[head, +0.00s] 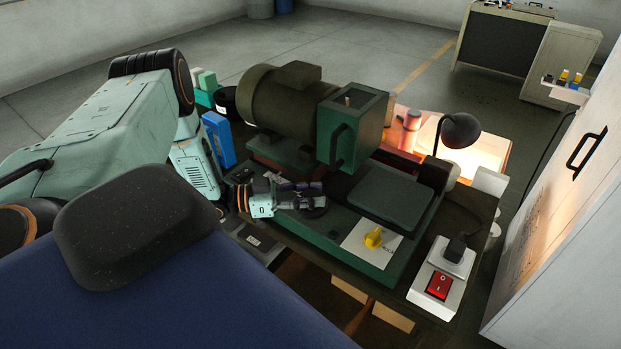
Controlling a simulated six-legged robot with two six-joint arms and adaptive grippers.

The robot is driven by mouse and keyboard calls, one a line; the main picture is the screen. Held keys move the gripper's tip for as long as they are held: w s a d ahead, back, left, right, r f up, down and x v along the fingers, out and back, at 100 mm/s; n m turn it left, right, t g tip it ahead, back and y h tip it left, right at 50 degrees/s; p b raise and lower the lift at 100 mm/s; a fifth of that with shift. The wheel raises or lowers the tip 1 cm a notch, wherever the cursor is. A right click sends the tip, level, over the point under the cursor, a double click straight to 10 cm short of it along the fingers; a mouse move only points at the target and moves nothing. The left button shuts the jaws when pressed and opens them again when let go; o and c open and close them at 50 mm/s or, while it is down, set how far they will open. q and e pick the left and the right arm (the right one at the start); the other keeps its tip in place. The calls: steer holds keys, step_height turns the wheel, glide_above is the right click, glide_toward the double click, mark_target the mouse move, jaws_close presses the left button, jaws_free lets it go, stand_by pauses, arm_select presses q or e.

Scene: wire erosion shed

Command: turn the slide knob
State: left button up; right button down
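A yellow knob (373,238) sits on a white plate (358,246) at the front of the green machine (318,232) on the workbench. It looks like the slide knob. My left gripper (312,199) is over the machine's front left part, to the left of the knob and apart from it. Its fingers are small and dark against the dark machine, so I cannot tell how far they are open. I see nothing clearly held in them. My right gripper is not in view.
A motor (285,98) and a green housing (352,130) stand behind my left gripper. A black lamp (460,131) and a white box with a red switch (438,286) are on the right. A blue box (218,139) stands at the left. A white cabinet (565,220) is at far right.

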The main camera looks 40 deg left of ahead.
arm_select(q)
steer(key=o, duration=0.4)
steer(key=shift+d, duration=0.1)
steer(key=shift+o, duration=0.2)
steer(key=v, duration=1.2)
